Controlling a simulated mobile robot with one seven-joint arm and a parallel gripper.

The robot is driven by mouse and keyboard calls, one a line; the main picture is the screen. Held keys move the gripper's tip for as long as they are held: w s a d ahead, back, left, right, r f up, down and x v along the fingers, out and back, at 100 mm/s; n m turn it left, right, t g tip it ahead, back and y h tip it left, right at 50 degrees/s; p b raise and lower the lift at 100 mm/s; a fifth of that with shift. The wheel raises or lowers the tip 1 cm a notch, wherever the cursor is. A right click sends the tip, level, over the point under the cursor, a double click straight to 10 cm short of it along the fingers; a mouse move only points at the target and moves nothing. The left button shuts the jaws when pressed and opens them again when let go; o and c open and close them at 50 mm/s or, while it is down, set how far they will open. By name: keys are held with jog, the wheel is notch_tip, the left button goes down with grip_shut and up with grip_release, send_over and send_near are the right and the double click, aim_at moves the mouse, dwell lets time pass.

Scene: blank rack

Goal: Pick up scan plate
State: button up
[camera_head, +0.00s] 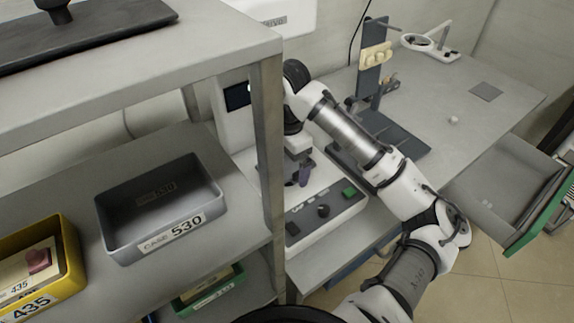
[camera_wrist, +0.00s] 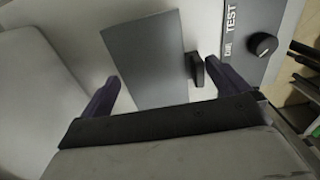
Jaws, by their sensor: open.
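A flat grey plate (camera_wrist: 140,60), which looks like the scan plate, lies on the white surface of a bench machine in the wrist view. A small dark upright tab (camera_wrist: 193,70) stands at its right edge. My gripper (camera_wrist: 162,72) is open, with its purple fingers on either side of the plate and the tab in the picture. Nothing is held between them. In the head view my gripper (camera_head: 302,177) points down over the white machine (camera_head: 322,192), and the arm and shelf post hide the plate there.
A shelf post (camera_head: 270,150) stands close left of my gripper. The shelf holds a grey case (camera_head: 118,240) and a yellow case (camera_head: 72,262).

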jog(key=c, duration=0.9)
jog(key=shift+o, duration=0.2)
jog(key=shift+r, duration=0.1)
